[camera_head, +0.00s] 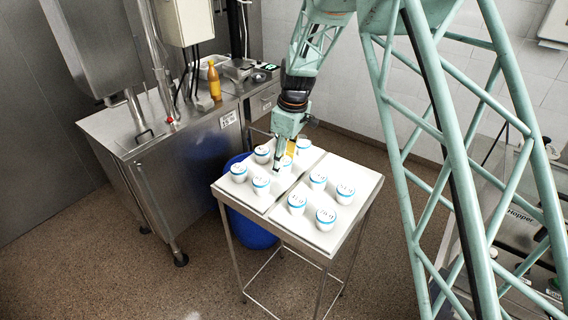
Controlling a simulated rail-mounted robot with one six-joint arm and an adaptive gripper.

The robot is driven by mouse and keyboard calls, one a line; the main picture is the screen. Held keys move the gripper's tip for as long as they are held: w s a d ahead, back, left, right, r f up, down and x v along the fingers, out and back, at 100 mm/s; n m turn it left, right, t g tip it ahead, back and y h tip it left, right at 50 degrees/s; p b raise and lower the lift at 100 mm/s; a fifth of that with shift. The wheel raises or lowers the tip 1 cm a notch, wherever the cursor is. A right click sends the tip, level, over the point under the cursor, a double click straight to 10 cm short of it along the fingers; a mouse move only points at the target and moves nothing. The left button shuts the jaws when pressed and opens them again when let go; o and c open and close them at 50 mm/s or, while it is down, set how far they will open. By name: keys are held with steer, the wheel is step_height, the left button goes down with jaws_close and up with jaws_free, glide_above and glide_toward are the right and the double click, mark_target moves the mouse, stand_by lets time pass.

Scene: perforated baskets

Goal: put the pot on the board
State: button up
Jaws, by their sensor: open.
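Several small white pots with blue bands stand upright on two pale boards. The left board (258,204) carries one group, including a front pot (261,187), a left pot (238,173) and a back pot (262,154). The right board (352,173) carries another group, including pots at its front (326,219) and right (345,194). My gripper (286,162) points down over the left board, open, with its fingers at a middle pot (286,167) that they partly hide. I cannot tell whether they touch it.
The boards lie on a small metal-legged table (325,262). A blue bin (250,228) stands behind and below it. A steel cabinet (185,150) with an orange bottle (214,82) is at left. A machine marked Hopper (515,215) is at right.

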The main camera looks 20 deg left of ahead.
mark_target(287, 161)
steer(key=shift+r, duration=0.15)
step_height(287, 161, up, 12)
steer(key=d, duration=0.1)
steer(key=shift+s+d, duration=0.15)
steer(key=shift+d, duration=0.05)
stand_by(0.4)
steer(key=shift+d, duration=0.1)
stand_by(0.8)
